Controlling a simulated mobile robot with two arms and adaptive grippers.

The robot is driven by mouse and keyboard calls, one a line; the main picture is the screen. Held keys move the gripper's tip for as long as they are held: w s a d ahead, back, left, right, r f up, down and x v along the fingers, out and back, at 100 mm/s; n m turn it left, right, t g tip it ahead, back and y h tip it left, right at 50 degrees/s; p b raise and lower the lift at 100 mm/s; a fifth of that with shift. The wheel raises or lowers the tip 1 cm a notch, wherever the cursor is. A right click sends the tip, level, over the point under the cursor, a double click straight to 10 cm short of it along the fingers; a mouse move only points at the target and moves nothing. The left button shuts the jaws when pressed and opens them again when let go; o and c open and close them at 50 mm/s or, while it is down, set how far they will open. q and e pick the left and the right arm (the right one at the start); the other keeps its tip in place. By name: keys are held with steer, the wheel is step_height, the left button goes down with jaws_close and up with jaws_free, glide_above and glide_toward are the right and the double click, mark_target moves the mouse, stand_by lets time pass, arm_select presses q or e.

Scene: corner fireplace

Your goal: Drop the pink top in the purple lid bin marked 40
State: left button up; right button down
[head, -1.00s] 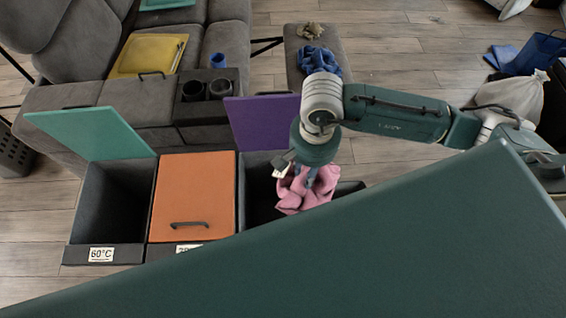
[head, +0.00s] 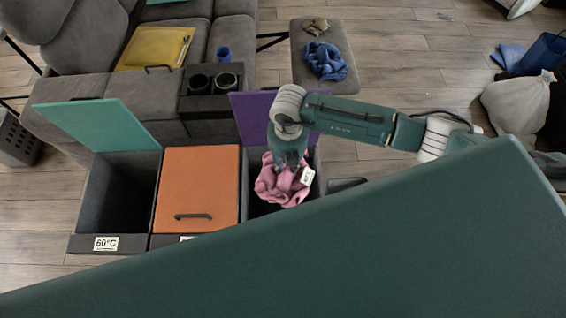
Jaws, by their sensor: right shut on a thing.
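The pink top (head: 280,186) is a crumpled bundle with a white tag, hanging from my right gripper (head: 290,167). The gripper is shut on it. The bundle is over the opening of the bin with the purple lid (head: 250,115), whose lid stands open at the back. The bin's dark inner wall (head: 257,205) shows beside the top. The bin's front and any marking are hidden behind my dark green body part. I cannot tell how far the top hangs into the bin. My left gripper is not in view.
Left of it stand an orange-lidded bin (head: 197,185), shut, and an open bin with a teal lid (head: 95,122) and a 60°C label. A grey ottoman (head: 345,83) with blue and olive cloths is behind. A white sack (head: 515,105) stands at right.

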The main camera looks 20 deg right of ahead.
steer(key=m, duration=0.1)
steer(key=f+m, duration=0.1)
steer(key=m, duration=0.3)
steer(key=shift+w+a+f, duration=0.25)
steer(key=shift+w, duration=0.15)
steer(key=m, duration=0.2)
steer(key=f+m, duration=0.1)
steer(key=shift+w, duration=0.25)
steer(key=shift+f+m, duration=0.2)
steer(key=shift+m, duration=0.4)
arm_select(q)
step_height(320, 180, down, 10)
steer(key=b, duration=0.9)
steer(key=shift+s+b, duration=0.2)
steer(key=shift+b, duration=0.2)
arm_select(e)
step_height(320, 180, down, 12)
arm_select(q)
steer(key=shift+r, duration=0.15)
arm_select(e)
steer(key=shift+f, duration=0.1)
steer(key=c, duration=1.3)
jaws_free()
steer(key=shift+c, duration=0.2)
